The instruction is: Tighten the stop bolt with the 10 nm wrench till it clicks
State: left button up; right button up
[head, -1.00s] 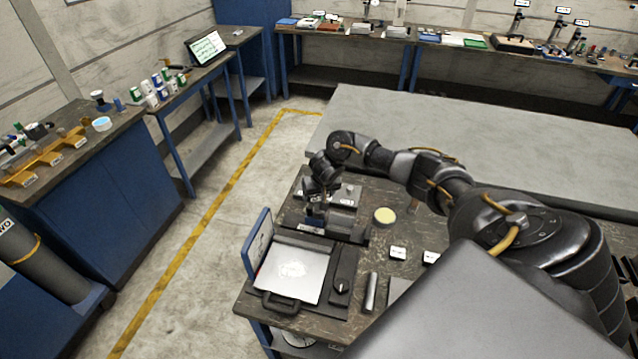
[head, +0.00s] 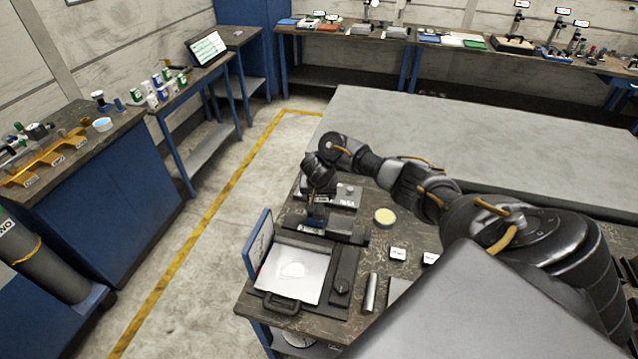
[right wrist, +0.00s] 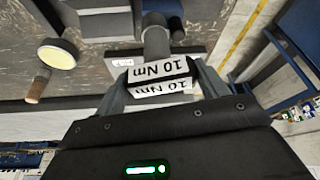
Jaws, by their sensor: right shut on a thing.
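My right gripper (head: 316,212) is over the dark fixture (head: 352,235) on the wooden bench. In the right wrist view, the fingers of my right gripper (right wrist: 160,82) are shut on the 10 Nm wrench (right wrist: 158,68), whose white labels read "10 Nm". Beyond the labels, a grey round part (right wrist: 156,42) stands in line with the wrench; I cannot tell whether they touch. The stop bolt cannot be made out. In the head view, my gripper and wrist mostly hide the wrench. My left gripper is not in view.
A tray (head: 295,270) with a blue upright panel stands in front of the fixture. A round yellow-topped thing (head: 385,216), white labels (head: 398,253) and a metal cylinder (head: 371,293) are to the right. A large grey table (head: 480,140) lies behind, mostly clear.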

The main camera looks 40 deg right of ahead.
jog(key=shift+r, duration=3.05)
